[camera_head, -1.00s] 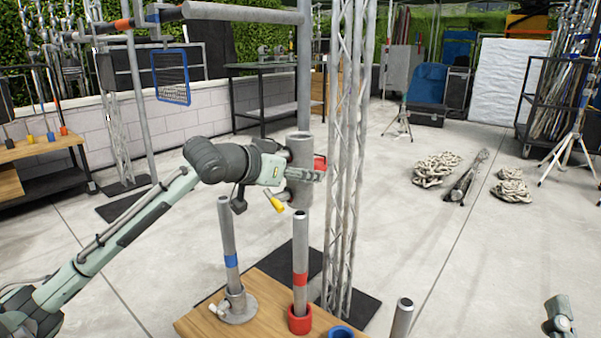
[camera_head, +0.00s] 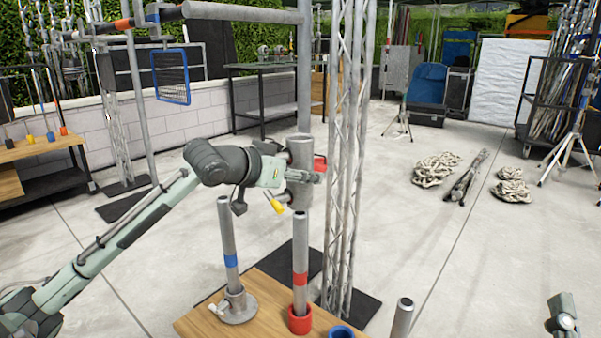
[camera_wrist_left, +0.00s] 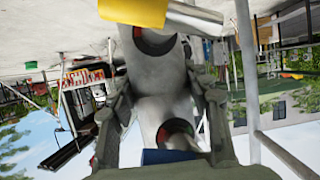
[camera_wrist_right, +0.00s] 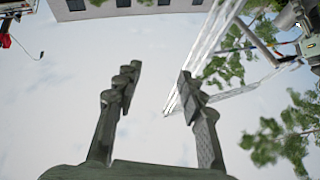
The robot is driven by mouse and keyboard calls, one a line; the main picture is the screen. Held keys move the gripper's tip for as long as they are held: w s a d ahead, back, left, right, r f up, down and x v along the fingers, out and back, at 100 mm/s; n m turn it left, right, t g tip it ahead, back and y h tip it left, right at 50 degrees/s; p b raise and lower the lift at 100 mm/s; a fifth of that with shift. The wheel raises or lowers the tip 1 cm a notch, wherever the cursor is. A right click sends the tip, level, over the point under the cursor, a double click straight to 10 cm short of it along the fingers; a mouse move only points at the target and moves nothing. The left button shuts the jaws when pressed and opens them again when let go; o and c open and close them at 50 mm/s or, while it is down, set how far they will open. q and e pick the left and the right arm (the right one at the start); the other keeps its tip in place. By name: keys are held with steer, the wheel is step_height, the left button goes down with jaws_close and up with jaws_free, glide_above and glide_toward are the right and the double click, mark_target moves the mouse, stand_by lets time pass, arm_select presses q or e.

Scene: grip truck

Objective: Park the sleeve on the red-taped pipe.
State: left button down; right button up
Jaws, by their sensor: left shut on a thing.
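The sleeve (camera_head: 300,185) is a short grey metal tube with a yellow-tipped handle (camera_head: 278,207) and a red part at its side. My left gripper (camera_head: 300,174) is shut on it and holds it upright. In the left wrist view the sleeve (camera_wrist_left: 160,85) fills the space between the fingers. The red-taped pipe (camera_head: 300,250) stands upright in a red collar (camera_head: 299,322) on a wooden board. The sleeve's lower end appears just above the pipe's visible open top, in line with it in the head view. My right gripper (camera_wrist_right: 158,88) is open and empty, away at lower right in the head view.
A blue-taped pipe (camera_head: 229,245) stands in a flanged base left of the red-taped one. A blue collar (camera_head: 341,332) and another pipe top (camera_head: 402,312) are at right. A truss tower (camera_head: 345,170) rises close to the right of the sleeve.

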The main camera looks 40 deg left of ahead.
mark_target(293, 188)
arm_select(q)
steer(key=shift+f, duration=0.15)
arm_select(e)
steer(key=shift+r, duration=0.15)
arm_select(q)
steer(key=shift+f, duration=0.4)
arm_select(e)
steer(key=shift+s+d+r, duration=0.1)
steer(key=shift+d, duration=0.05)
arm_select(q)
steer(key=shift+f, duration=0.2)
arm_select(e)
steer(key=shift+r+t, duration=0.1)
steer(key=shift+t, duration=0.2)
arm_select(q)
steer(key=shift+f+b, duration=0.15)
steer(key=shift+b, duration=0.15)
arm_select(e)
steer(key=shift+s+r, duration=0.1)
arm_select(q)
steer(key=shift+f, duration=0.35)
arm_select(e)
steer(key=shift+s+d+r, duration=0.1)
steer(key=shift+d+r, duration=0.05)
steer(key=shift+r, duration=0.1)
arm_select(q)
steer(key=shift+f, duration=0.25)
arm_select(e)
steer(key=shift+r+t+y, duration=0.3)
steer(key=shift+t, duration=0.1)
